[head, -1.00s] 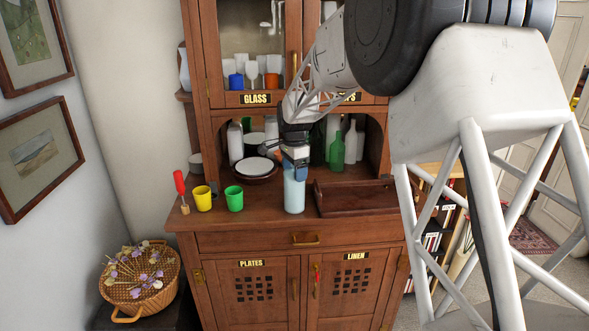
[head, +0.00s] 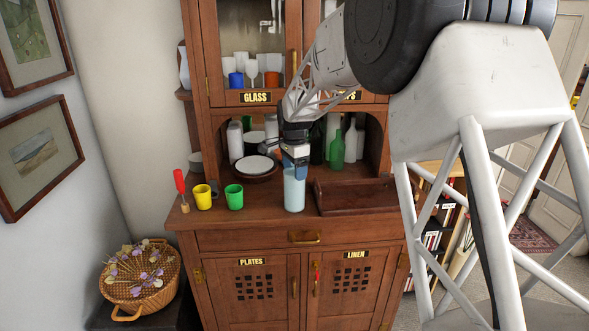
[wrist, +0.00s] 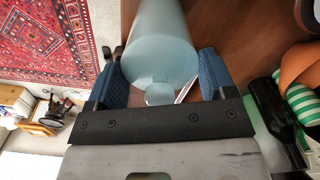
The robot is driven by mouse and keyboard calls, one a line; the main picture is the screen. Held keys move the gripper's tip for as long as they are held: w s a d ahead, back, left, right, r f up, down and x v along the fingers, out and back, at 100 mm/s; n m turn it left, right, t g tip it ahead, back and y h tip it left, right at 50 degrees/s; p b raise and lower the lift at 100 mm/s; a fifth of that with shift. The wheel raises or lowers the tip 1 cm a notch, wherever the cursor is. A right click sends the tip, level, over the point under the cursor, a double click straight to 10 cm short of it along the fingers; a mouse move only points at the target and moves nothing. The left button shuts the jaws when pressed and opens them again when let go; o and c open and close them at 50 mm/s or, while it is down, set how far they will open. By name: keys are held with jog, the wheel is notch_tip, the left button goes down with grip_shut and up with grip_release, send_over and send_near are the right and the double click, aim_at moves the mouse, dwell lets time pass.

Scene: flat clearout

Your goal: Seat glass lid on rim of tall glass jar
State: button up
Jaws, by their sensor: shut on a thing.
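The tall pale blue glass jar (head: 294,196) stands upright on the cabinet's counter. It also shows in the wrist view (wrist: 160,22), stretching away from my gripper. My gripper (head: 294,171) points down at the jar's top, with its blue fingers at the rim. In the wrist view, my gripper (wrist: 163,80) is shut on the pale glass lid (wrist: 160,68), with fingers on opposite sides of it. The lid's round knob (wrist: 160,94) faces the camera. The lid lines up closely with the jar's top. I cannot tell whether they touch. The fingers hide the lid in the head view.
A brown wooden tray (head: 352,208) sits close right of the jar. Green (head: 234,198) and yellow (head: 203,197) mugs stand left. Plates (head: 254,167) and a green bottle (head: 337,152) stand behind. The counter front left of the jar is clear.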

dwell(0.4)
jog(key=o, duration=0.9)
jog(key=shift+r, duration=0.1)
jog(key=shift+r, duration=3.8)
